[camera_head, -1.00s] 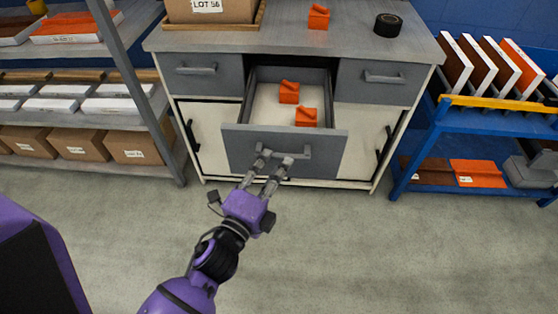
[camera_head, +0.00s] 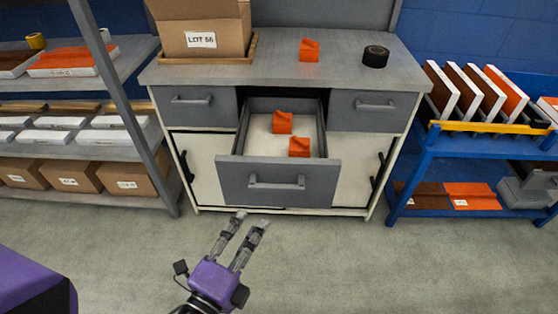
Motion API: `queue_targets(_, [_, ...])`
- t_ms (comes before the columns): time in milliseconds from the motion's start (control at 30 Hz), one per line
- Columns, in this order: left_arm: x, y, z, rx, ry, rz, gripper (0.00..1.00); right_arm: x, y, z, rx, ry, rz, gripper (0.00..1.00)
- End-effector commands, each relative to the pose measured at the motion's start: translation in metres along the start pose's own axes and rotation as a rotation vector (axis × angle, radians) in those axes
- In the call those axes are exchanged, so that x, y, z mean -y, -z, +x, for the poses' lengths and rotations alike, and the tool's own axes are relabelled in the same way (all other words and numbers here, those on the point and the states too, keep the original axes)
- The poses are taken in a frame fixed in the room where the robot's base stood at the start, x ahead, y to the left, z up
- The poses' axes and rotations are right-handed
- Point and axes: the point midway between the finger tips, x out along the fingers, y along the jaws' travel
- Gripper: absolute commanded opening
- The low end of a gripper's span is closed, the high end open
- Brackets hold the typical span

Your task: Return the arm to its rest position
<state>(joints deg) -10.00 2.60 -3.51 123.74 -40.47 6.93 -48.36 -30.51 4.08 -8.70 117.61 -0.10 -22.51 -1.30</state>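My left gripper (camera_head: 250,224) is purple with grey fingers, low in the middle of the head view. Its fingers are apart with nothing between them. It is in front of and below the open middle drawer (camera_head: 232,178), clear of the drawer handle (camera_head: 276,184). Two orange blocks lie in the drawer, one farther back (camera_head: 282,122) and one nearer the front (camera_head: 299,147). My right gripper does not show.
The grey workbench (camera_head: 340,58) carries a LOT 56 box (camera_head: 203,30), another orange block (camera_head: 309,50) and a black tape roll (camera_head: 375,56). A metal shelf (camera_head: 128,90) stands left, a blue rack (camera_head: 425,160) right. The floor (camera_head: 340,260) between is clear.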

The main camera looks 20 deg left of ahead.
Motion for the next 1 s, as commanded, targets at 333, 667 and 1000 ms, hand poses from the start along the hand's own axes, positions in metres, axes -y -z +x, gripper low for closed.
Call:
queue_targets(333, [-0.030,-0.016,-0.004,0.092,-0.091,-0.360,0.31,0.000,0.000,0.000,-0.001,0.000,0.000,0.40])
queue_targets(667, [-0.206,-0.009,-0.166,0.625,-0.550,-1.361,0.31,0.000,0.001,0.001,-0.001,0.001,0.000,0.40])
queue_targets(1000, [-0.186,0.004,-0.245,0.775,-0.659,-1.469,0.31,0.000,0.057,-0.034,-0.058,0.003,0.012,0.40])
